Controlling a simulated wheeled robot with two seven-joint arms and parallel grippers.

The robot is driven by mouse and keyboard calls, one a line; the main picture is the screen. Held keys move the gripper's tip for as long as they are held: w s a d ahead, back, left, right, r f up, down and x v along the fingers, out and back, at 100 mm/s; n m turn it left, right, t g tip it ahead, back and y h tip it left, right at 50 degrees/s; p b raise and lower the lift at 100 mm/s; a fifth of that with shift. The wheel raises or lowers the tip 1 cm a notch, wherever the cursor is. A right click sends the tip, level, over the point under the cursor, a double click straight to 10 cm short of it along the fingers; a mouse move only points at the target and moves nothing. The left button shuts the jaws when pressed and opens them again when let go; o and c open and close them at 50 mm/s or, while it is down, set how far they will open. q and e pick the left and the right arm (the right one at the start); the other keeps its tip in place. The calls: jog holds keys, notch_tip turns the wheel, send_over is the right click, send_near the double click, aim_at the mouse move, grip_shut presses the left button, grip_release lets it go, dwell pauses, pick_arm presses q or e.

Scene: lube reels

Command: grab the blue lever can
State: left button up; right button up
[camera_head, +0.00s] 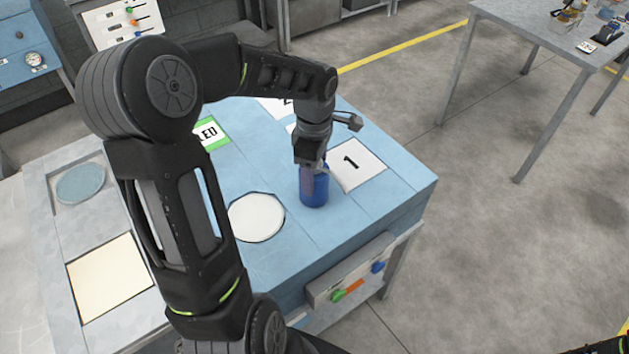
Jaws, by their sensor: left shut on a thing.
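The blue lever can (315,191) stands upright on the light-blue table top, between a white round disc and the white card marked 1 (357,165). My left gripper (313,168) reaches down from above and is shut on the top part of the can. The gripper hides the can's upper end. My right gripper is not in view; only a dark bit of something shows at the bottom right edge.
The light-blue table (390,200) also holds a white disc (257,218), a cream square (108,275) and a blue round pad (80,184). A control box (350,283) with coloured knobs hangs on its front side. A grey table (540,30) stands at upper right, with open floor between.

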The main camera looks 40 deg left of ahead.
pick_arm(q)
jog(key=c, duration=1.1)
jog(key=shift+r, duration=0.15)
notch_tip(320, 180, up, 10)
jog(key=shift+f+b, duration=0.1)
jog(key=shift+b, duration=0.55)
